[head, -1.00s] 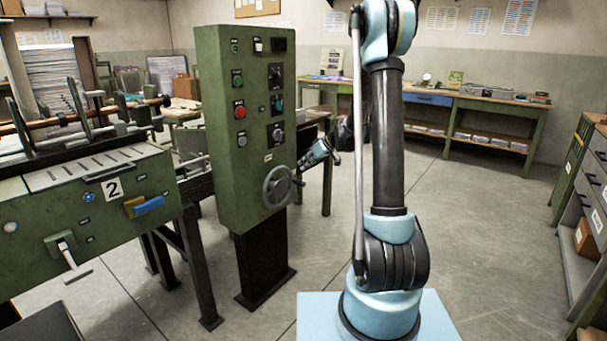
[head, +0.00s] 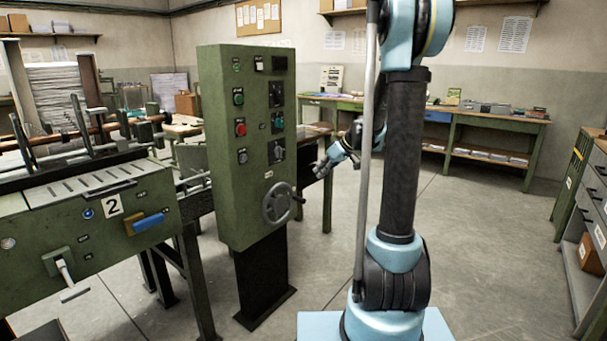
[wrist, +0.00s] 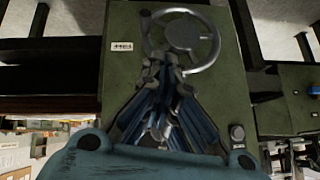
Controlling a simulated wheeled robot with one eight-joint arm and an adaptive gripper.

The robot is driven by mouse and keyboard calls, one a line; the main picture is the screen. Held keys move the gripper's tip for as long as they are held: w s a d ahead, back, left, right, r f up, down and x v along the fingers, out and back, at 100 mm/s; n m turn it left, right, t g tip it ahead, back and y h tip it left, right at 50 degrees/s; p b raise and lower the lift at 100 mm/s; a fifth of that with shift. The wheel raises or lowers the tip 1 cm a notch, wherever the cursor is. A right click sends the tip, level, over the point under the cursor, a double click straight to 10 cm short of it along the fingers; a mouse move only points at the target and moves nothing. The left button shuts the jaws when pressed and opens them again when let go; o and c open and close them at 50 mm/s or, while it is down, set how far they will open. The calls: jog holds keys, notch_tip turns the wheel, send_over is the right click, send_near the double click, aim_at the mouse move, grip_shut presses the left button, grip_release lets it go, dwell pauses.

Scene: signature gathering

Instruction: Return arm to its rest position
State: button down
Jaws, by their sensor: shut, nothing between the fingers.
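My gripper (head: 322,169) shows in the head view just right of the green control cabinet, above and to the right of its handwheel. Nothing shows between the fingers. My arm (head: 399,160) stands upright on its pale blue base, right of the cabinet.
The control cabinet (head: 218,150) with its handwheel (head: 281,205) stands close left of my arm. A green machine (head: 85,215) numbered 2 is at far left. A workbench (head: 480,115) lines the back wall and a drawer cabinet (head: 590,215) stands at right. Floor between is clear.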

jog(key=s+d+f+m+h, duration=0.2)
jog(key=s+d, duration=0.1)
jog(key=s, duration=1)
jog(key=s+d+f+m+g+h, duration=0.1)
jog(key=s+d+f+m+h, duration=0.1)
jog(key=s, duration=1.1)
jog(key=s+d+f+m+g+h, duration=0.1)
jog(key=s+d+f+m+h, duration=0.2)
jog(key=s, duration=1.1)
jog(key=d+f+m, duration=0.1)
jog(key=d, duration=0.1)
jog(key=shift+d, duration=0.4)
jog(key=shift+a, duration=0.15)
